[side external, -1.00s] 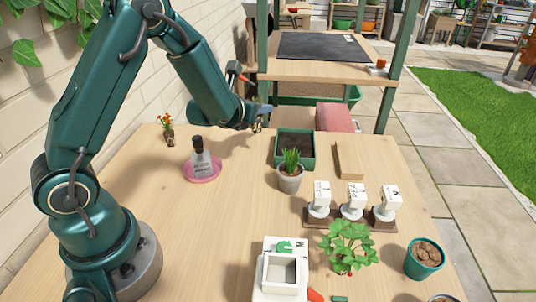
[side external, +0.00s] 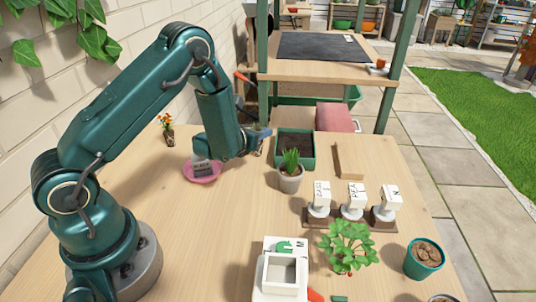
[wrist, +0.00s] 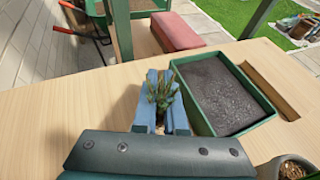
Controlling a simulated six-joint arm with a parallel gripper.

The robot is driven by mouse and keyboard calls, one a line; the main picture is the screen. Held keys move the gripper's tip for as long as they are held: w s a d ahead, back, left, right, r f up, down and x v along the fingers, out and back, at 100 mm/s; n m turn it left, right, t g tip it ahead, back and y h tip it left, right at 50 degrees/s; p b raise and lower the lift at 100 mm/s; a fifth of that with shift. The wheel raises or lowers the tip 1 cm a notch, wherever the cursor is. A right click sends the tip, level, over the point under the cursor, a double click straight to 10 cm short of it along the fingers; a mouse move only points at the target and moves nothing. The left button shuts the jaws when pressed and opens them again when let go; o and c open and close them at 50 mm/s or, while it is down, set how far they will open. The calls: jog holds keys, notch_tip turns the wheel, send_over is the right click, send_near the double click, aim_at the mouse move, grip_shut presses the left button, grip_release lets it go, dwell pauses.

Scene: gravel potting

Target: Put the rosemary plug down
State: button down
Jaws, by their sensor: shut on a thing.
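My gripper (side external: 262,140) is beside the left edge of the green soil tray (side external: 295,133), low over the table. In the wrist view its blue fingers (wrist: 160,82) are shut on the rosemary plug (wrist: 158,96), whose spiky green leaves stick up between them. The lower part of the plug is mostly hidden by the fingers, and I cannot tell whether it touches the table. In the side view the plug is too small to make out. The tray with dark soil also shows to the right of my gripper in the wrist view (wrist: 262,122).
A potted spiky plant (side external: 290,178) stands just in front of the tray. A pink saucer (side external: 203,177) and a small orange-flowered plug (side external: 167,130) are to the left. A wooden block (side external: 348,160) lies right of the tray. White-topped items (side external: 353,200) stand in a brown rack.

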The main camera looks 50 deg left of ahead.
jog(key=shift+f, duration=0.1)
jog(key=c, duration=1.3)
grip_release()
jog(key=shift+o, duration=0.2)
jog(key=shift+v, duration=3.8)
jog(key=shift+w, duration=0.1)
